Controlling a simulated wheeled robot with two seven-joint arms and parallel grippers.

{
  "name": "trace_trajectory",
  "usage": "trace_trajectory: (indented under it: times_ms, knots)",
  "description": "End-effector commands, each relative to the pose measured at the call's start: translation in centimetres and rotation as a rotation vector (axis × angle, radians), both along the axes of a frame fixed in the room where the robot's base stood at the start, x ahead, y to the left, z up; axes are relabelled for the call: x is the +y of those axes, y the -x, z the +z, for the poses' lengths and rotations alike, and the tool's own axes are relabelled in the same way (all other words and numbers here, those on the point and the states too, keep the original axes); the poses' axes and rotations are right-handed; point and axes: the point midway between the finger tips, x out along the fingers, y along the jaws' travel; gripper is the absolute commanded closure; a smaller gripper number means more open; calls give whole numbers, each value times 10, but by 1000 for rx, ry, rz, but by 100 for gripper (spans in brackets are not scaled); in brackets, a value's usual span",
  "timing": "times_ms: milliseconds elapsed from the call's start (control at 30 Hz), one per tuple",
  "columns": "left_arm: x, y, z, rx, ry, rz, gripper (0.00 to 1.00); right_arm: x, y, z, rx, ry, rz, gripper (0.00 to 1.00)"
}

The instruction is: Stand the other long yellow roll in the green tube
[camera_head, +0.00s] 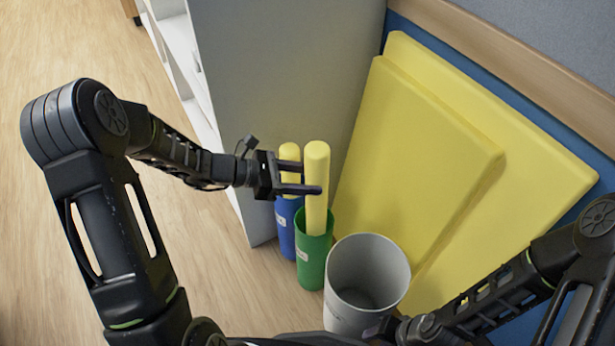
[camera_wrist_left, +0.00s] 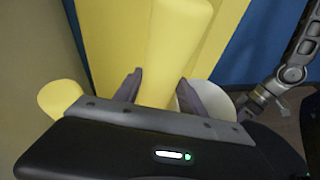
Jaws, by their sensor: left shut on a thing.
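A long yellow roll (camera_head: 316,180) stands upright with its lower end inside the green tube (camera_head: 313,250). My left gripper (camera_head: 300,189) is shut on this roll above the tube's rim; in the left wrist view the roll (camera_wrist_left: 172,50) lies between the two fingers (camera_wrist_left: 158,95). Another yellow roll (camera_head: 289,160) stands in the blue tube (camera_head: 286,225), just behind and left of the green one, partly hidden by my gripper. How deep the held roll sits in the green tube is hidden. My right arm shows at the lower right; its gripper cannot be made out clearly.
A grey bin (camera_head: 365,275) stands right of the green tube, close to it. Large yellow pads (camera_head: 420,150) lean against the blue wall behind. A grey cabinet side (camera_head: 275,70) rises behind the tubes. Wooden floor (camera_head: 215,270) is clear to the left.

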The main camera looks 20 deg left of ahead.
Motion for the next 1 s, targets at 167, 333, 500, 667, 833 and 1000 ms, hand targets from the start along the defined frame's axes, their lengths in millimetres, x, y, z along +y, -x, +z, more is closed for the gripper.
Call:
trace_trajectory:
  times_ms: [167,333,500,667,833,1000]
  knots:
    - [0,0,-2,-1,0,0,94,-1,-1,-2,-1,1,-2,64]
    - [0,0,-2,-1,0,0,94,-1,-1,-1,-1,1,-2,64]
    - [0,0,-2,-1,0,0,42,-1,-1,-1,-1,1,-2,64]
    - [0,0,-2,-1,0,0,29,-1,-1,-1,-1,1,-2,64]
    - [0,0,-2,-1,0,0,27,0,-1,-2,0,1,-1,64]
    - [2,1,-1,0,-1,1,27,0,0,-1,-1,0,0,64]
